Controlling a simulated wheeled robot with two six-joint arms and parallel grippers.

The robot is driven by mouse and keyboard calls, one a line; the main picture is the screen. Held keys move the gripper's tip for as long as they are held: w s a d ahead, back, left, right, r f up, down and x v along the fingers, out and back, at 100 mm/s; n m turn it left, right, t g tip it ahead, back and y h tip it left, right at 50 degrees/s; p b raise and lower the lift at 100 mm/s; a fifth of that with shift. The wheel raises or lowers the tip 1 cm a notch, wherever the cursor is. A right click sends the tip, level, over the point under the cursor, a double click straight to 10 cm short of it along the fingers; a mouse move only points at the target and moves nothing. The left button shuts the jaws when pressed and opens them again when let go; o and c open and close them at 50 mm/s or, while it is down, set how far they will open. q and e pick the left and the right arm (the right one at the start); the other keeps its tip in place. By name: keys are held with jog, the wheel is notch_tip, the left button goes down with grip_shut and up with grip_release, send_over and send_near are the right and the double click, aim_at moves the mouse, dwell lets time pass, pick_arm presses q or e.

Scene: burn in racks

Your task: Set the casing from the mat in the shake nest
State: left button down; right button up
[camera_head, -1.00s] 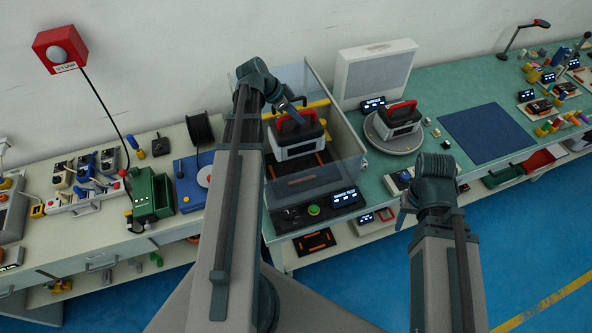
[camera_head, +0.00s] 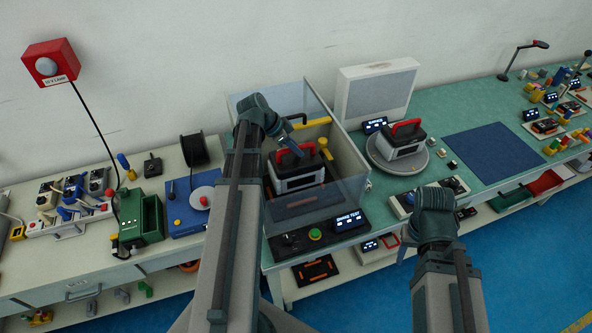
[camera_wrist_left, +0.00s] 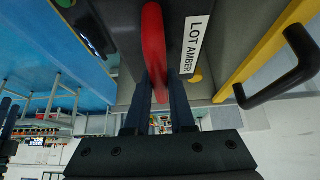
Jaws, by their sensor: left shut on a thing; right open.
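The casing (camera_head: 296,173) is a light grey and black box with a red handle. In the head view it is inside the clear-walled shake nest (camera_head: 350,164), upright, low between the walls; I cannot tell if it touches the floor. My left gripper (camera_head: 299,147) is shut on its red handle, which also shows between the fingers in the left wrist view (camera_wrist_left: 154,60) beside a "LOT AMBER" label (camera_wrist_left: 193,45). A second casing with a red handle (camera_head: 404,139) stands on a round grey turntable (camera_head: 382,164). My right gripper is hidden below its wrist in the head view.
A yellow clamp bar with a black handle (camera_wrist_left: 281,70) is close beside the held casing. The shake test panel (camera_head: 318,233) is at the nest's front. The blue mat (camera_head: 492,153) at the right is bare. A green box (camera_head: 141,219) stands left.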

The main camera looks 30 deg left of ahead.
aim_at(292, 158)
pick_arm(q)
jog(key=shift+f+b, duration=0.75)
jog(key=shift+f, duration=0.55)
pick_arm(e)
jog(key=shift+f, duration=1.35)
pick_arm(q)
jog(key=shift+f, duration=0.1)
pick_arm(e)
jog(key=shift+f, duration=0.1)
pick_arm(q)
notch_tip(292, 158, down, 4)
jog(key=b, duration=0.4)
jog(key=shift+r, duration=0.2)
pick_arm(e)
notch_tip(292, 158, down, 4)
jog(key=shift+r, duration=0.2)
pick_arm(q)
jog(key=shift+f, duration=0.1)
jog(key=c, duration=0.8)
grip_release()
jog(key=shift+o, duration=0.2)
